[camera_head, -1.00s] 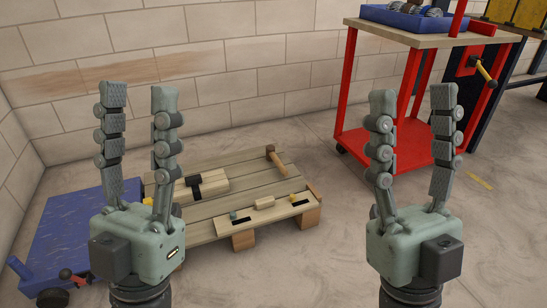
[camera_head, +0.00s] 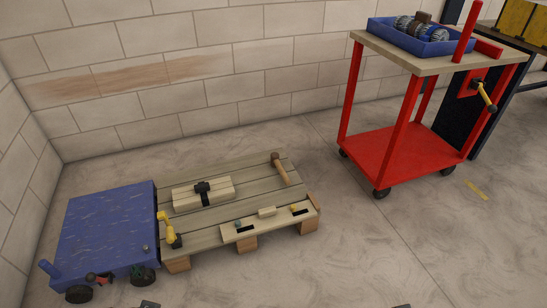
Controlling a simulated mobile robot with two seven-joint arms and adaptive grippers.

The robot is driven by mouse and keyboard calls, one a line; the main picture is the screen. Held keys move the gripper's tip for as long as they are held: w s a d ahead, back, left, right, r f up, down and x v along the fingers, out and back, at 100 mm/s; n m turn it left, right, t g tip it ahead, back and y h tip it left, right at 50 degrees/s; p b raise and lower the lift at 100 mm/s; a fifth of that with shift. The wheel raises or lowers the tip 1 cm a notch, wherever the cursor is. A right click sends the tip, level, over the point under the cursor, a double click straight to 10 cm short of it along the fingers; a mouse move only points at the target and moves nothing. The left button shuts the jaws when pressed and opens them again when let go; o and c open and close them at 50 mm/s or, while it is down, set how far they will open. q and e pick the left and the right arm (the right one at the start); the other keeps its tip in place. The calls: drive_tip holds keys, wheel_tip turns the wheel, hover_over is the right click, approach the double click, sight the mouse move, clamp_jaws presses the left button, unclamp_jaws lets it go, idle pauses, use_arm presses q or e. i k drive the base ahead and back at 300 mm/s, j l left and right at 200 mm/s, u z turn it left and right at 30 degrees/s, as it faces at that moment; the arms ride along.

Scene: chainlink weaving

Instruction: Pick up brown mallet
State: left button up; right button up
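The brown mallet (camera_head: 284,175) lies on the wooden pallet near its back right corner. Its head (camera_head: 277,155) is toward the wall and its handle points toward the front right. Nothing touches it from my side. Of my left gripper only a dark sliver (camera_head: 150,304) shows at the bottom edge, far in front of the pallet. Of my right gripper only a small dark sliver (camera_head: 402,306) shows at the bottom edge, to the right. The fingers of both are out of the picture, so their opening is hidden.
The low pallet (camera_head: 212,217) also carries a wooden block with a black tool (camera_head: 203,192), a yellow-and-black tool (camera_head: 168,229) and a light board with small pieces (camera_head: 268,222). A blue cart (camera_head: 105,230) adjoins its left. A red trolley (camera_head: 400,155) stands right; floor between is clear.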

sight(275, 156)
drive_tip(key=i+l+u, duration=0.2)
drive_tip(key=i+l, duration=0.2)
drive_tip(key=i+l+u, duration=0.2)
drive_tip(key=i+l, duration=0.15)
drive_tip(key=l, duration=0.25)
